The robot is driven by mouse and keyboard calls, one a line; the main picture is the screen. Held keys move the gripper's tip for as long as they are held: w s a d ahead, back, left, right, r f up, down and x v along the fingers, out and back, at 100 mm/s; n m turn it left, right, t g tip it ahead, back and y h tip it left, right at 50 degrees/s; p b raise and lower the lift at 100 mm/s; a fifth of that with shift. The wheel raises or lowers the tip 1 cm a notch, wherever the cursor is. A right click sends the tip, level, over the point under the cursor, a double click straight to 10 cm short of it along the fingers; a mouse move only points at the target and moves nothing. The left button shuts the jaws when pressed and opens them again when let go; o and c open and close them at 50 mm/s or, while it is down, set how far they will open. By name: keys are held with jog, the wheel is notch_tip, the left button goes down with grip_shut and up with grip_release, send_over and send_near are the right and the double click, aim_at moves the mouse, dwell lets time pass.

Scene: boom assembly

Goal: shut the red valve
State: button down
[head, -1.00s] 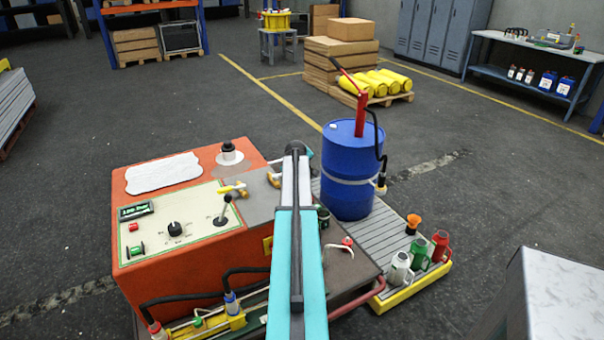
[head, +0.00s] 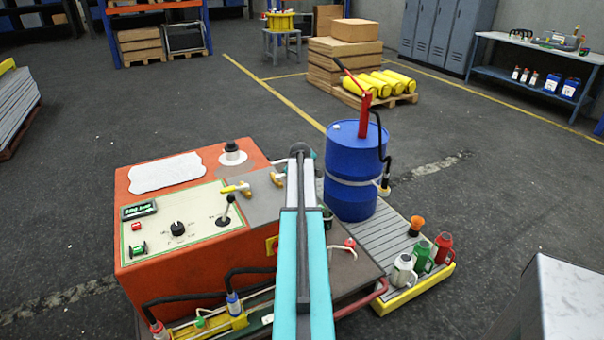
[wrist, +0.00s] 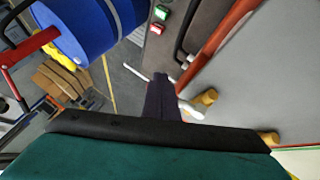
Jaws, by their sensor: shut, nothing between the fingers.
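No part is clearly recognisable as a red valve. A small red knob (head: 349,243) stands on the dark deck right of my arm, with a thin cable beside it. A yellow-handled lever (head: 235,188) and a second brass-coloured fitting (head: 277,178) sit at the orange cabinet's right edge. In the wrist view, my gripper (wrist: 160,77) shows as dark fingers, shut and empty. A white rod (wrist: 137,72) and a brass-coloured cylinder (wrist: 206,97) appear near the fingertips; contact cannot be told. In the head view my arm hides the gripper and part of the deck.
An orange cabinet (head: 185,257) with a control panel stands left of my arm. A blue drum (head: 352,165) with a red hand pump (head: 365,110) stands right, on a grey slatted platform (head: 385,240).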

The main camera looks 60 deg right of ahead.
jog(key=s+r+b, duration=0.2)
jog(key=s+r, duration=0.5)
jog(key=s, duration=0.3)
jog(key=shift+a, duration=0.1)
jog(key=shift+f, duration=0.1)
dwell(0.6)
